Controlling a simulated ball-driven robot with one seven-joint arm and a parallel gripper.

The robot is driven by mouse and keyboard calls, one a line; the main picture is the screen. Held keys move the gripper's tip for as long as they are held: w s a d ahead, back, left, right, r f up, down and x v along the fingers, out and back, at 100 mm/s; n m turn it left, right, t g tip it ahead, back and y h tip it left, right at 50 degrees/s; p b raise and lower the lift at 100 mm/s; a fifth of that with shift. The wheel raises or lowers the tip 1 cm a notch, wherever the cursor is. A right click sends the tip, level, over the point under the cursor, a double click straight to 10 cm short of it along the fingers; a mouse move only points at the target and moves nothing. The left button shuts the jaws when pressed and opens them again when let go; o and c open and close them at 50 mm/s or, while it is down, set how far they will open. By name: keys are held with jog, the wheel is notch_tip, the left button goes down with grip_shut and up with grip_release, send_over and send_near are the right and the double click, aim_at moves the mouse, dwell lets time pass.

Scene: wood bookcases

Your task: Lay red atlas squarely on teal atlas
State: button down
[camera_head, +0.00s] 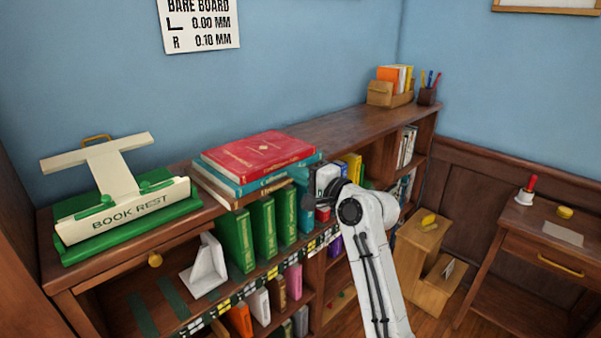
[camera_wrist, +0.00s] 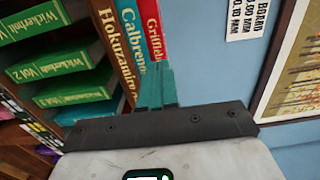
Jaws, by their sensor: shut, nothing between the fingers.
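The red atlas (camera_head: 258,153) lies flat on top of the teal atlas (camera_head: 268,182), its edges running nearly parallel to it, with a narrow teal strip showing at the left. A brown-spined book (camera_head: 262,194) lies under both. In the wrist view the spines of the red atlas (camera_wrist: 154,35) and teal atlas (camera_wrist: 132,40) sit face to face. My gripper (camera_wrist: 157,68) is shut and empty, its teal fingers pointing toward the spines; whether they touch cannot be told.
A book rest (camera_head: 125,205) stands left of the stack. Upright green books (camera_head: 262,225) fill the shelf below, and a white bookend (camera_head: 206,265) stands beside them. A small desk (camera_head: 535,230) stands far right.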

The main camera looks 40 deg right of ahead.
jog(key=s+b, duration=0.2)
jog(key=s, duration=0.8)
jog(key=shift+s+d, duration=0.3)
jog(key=shift+f, duration=0.1)
jog(key=s+a+f+n+g, duration=0.4)
jog(key=a+f, duration=0.2)
jog(key=f, duration=0.6)
jog(key=s+a+f+n+g, duration=0.4)
jog(key=s+a+f+g, duration=0.15)
jog(key=f, duration=0.55)
jog(key=s+a+f+n+g, duration=0.1)
jog(key=s+f+n+g, duration=0.1)
jog(key=s, duration=0.4)
jog(key=s+a+f+n+g, duration=0.2)
jog(key=s+f+n+g, duration=0.1)
jog(key=s, duration=0.4)
jog(key=s+a+f+n+g+h, duration=0.1)
jog(key=s+f+n+g, duration=0.1)
jog(key=s+f+n, duration=0.2)
jog(key=s+f, duration=0.2)
jog(key=s, duration=0.1)
jog(key=shift+s+a+f, duration=0.2)
jog(key=shift+a+f, duration=0.05)
jog(key=shift+a, duration=0.15)
jog(key=shift+g, duration=0.25)
